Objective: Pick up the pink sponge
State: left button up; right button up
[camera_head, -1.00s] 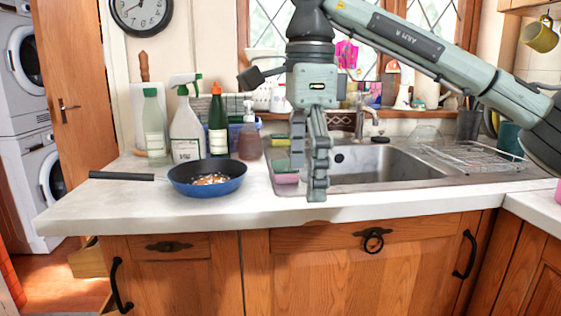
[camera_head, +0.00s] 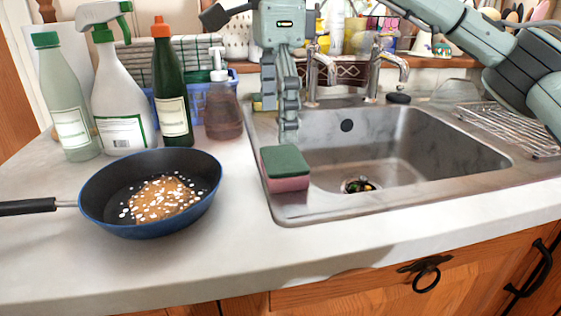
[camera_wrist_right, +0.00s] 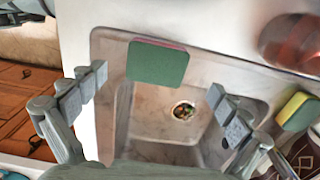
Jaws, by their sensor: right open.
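The pink sponge (camera_head: 287,183) has a green top and a pink lower layer. It lies at the sink's left rim, near the front left corner, in the head view. In the right wrist view the sponge (camera_wrist_right: 157,62) shows mostly its green face, with a thin pink edge. My right gripper (camera_head: 288,122) points down just behind and above the sponge, apart from it. Its two fingers (camera_wrist_right: 160,88) are spread wide and empty, with the sponge between and beyond them. My left gripper is in no view.
The steel sink (camera_head: 400,148) is right of the sponge, debris in its drain. A blue pan (camera_head: 140,230) with food stands left. A soap dispenser (camera_head: 223,112) and several bottles stand behind. A green and yellow sponge (camera_wrist_right: 296,110) lies near the taps. Counter front is clear.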

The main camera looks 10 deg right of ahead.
aim_at(283, 157)
jog(key=f, duration=0.3)
jog(key=d+f, duration=0.1)
jog(key=shift+s+f, duration=0.25)
jog(key=shift+f, duration=0.45)
jog(key=shift+a+f, duration=0.1)
jog(key=shift+f, duration=0.05)
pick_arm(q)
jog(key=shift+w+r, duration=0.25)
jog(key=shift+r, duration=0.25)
pick_arm(e)
jog(key=c, duration=0.8)
